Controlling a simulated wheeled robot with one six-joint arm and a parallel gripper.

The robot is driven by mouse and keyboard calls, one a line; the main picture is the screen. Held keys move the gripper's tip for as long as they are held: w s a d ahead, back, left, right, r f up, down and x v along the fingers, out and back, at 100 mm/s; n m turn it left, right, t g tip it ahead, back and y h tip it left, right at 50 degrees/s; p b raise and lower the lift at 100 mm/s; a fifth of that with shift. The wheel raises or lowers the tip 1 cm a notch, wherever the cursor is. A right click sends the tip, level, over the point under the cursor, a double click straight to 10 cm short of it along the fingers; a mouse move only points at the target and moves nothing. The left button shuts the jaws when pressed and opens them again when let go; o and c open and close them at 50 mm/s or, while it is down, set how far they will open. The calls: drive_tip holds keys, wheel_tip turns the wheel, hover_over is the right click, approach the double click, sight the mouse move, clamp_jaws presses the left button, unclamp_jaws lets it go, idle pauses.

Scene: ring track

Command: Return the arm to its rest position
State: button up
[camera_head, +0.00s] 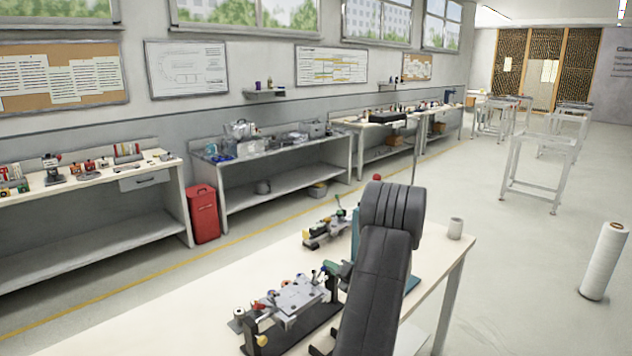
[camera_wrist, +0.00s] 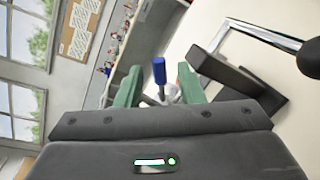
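My arm (camera_head: 375,265) is dark grey and stands over the right part of the near table, with its padded upper part raised. My gripper (camera_wrist: 160,85) shows in the wrist view as two green fingers set apart, with a gap between them. A blue upright thing (camera_wrist: 159,70) shows in that gap. It appears to lie beyond the fingers and touches neither finger that I can see. In the head view the fingertips cannot be made out clearly, as my arm covers that area.
The near table (camera_head: 190,310) holds a fixture with a metal plate (camera_head: 298,295), a smaller fixture (camera_head: 325,232) and a white cup (camera_head: 455,228). A red bin (camera_head: 203,213) stands by the wall benches. A white roll (camera_head: 603,262) stands on open floor to the right.

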drive_tip(key=x, duration=0.3)
drive_tip(key=shift+w+a+p, duration=0.25)
drive_tip(key=shift+p, duration=0.15)
drive_tip(key=shift+w+a+f+n+b, duration=0.15)
drive_tip(key=shift+n+b, duration=0.15)
drive_tip(key=shift+b, duration=0.25)
drive_tip(key=shift+s+a+r+n+b, duration=0.1)
drive_tip(key=shift+s+r+n+b, duration=0.2)
drive_tip(key=shift+r+n+b, duration=0.3)
